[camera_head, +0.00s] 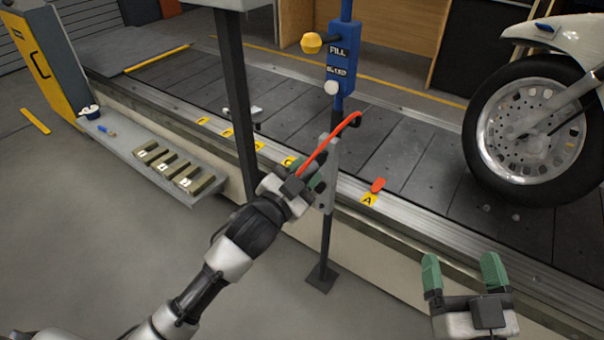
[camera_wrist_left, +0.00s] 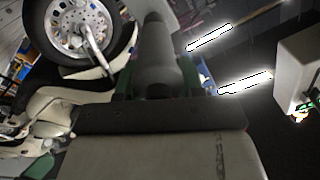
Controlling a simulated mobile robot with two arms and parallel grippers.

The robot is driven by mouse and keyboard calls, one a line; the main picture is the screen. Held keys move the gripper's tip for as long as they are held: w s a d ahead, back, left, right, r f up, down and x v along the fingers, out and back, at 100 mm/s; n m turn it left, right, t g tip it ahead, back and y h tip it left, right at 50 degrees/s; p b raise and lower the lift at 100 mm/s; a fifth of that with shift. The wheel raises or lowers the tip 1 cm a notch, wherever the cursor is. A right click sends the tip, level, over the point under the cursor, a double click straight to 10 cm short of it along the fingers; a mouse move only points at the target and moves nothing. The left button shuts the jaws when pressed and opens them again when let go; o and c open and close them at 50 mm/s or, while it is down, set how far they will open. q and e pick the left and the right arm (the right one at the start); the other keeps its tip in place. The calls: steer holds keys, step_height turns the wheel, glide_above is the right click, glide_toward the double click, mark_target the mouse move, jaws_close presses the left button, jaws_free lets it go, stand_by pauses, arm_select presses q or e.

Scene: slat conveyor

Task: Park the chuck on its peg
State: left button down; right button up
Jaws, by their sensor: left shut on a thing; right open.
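My left gripper (camera_head: 312,180) is shut in front of the post, beside a grey plate (camera_head: 328,150) on it. In the left wrist view a dark grey cylinder, the chuck (camera_wrist_left: 158,62), sits between the green fingers of the left gripper (camera_wrist_left: 160,82). In the head view the gripper mostly hides the chuck. A red hose (camera_head: 325,147) arcs from the gripper up to a dark fitting under the blue panel (camera_head: 341,75). I cannot make out the peg clearly. My right gripper (camera_head: 467,275) is open and empty at the lower right.
The blue panel reads FILL and BLEED, with a yellow knob (camera_head: 311,43) and a white knob (camera_head: 331,88). A red piece (camera_head: 378,185) lies by label A on the conveyor edge. A motorcycle wheel (camera_head: 530,130) stands right. A grey shelf (camera_head: 125,150) with several blocks is left.

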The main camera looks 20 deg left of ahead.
arm_select(q)
steer(key=shift+x, duration=0.8)
stand_by(0.6)
steer(key=c, duration=0.6)
jaws_free()
steer(key=shift+f, duration=0.1)
